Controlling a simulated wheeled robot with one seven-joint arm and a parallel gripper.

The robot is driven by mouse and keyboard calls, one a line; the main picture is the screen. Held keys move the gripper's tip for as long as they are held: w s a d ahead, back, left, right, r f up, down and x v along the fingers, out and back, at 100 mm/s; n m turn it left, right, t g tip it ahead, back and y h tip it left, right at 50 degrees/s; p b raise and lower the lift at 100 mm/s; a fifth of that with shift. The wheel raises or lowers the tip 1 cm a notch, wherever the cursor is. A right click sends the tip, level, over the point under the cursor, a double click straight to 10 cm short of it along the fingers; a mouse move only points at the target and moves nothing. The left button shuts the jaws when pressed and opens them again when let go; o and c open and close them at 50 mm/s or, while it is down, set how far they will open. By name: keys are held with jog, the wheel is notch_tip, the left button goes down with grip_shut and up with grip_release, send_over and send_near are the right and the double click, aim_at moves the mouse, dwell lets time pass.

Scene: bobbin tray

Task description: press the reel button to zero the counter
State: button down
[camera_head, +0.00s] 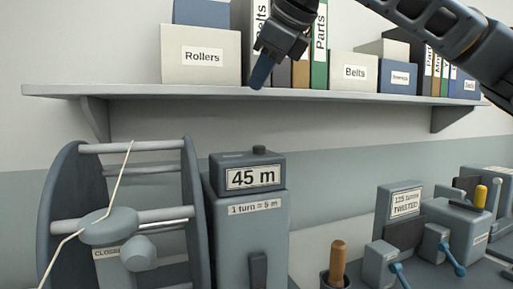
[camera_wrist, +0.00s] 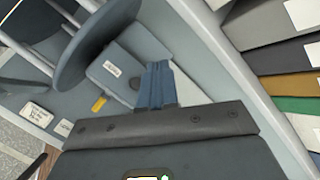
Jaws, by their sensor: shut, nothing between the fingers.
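The counter (camera_head: 248,172) is a blue-grey box on a grey post, and its display reads "45 m". A small dark button (camera_head: 259,150) sticks up from its top face. A label (camera_head: 255,207) below reads "1 turn = 5 m". The reel (camera_head: 192,215) stands just left of the post, with a pale cord across it. My gripper (camera_head: 259,80) is shut and empty, pointing down. In the head view it appears above the button, with a clear gap, in front of the shelf. Its blue fingers also show together in the wrist view (camera_wrist: 158,82).
A wall shelf (camera_head: 290,94) with boxes and binders lies behind my gripper. At the lower right are a wooden-handled tool (camera_head: 338,262), a "125 turns" sign (camera_head: 404,204) and machines with blue levers (camera_head: 447,252). The space directly above the counter looks free.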

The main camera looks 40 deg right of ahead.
jog(key=shift+d+r, duration=0.1)
jog(key=shift+d, duration=0.05)
jog(key=b, duration=0.4)
send_over(261, 147)
notch_tip(261, 147, down, 8)
jog(key=shift+r, duration=0.1)
jog(key=shift+f+b, duration=0.55)
jog(key=shift+b, duration=0.3)
jog(key=shift+f+b, duration=0.95)
jog(key=shift+b, duration=0.55)
dwell(2.2)
jog(key=shift+r, duration=0.1)
jog(key=shift+r+p, duration=0.3)
jog(key=shift+r, duration=0.6)
jog(key=shift+r+p, duration=1.05)
jog(key=shift+r, duration=1.45)
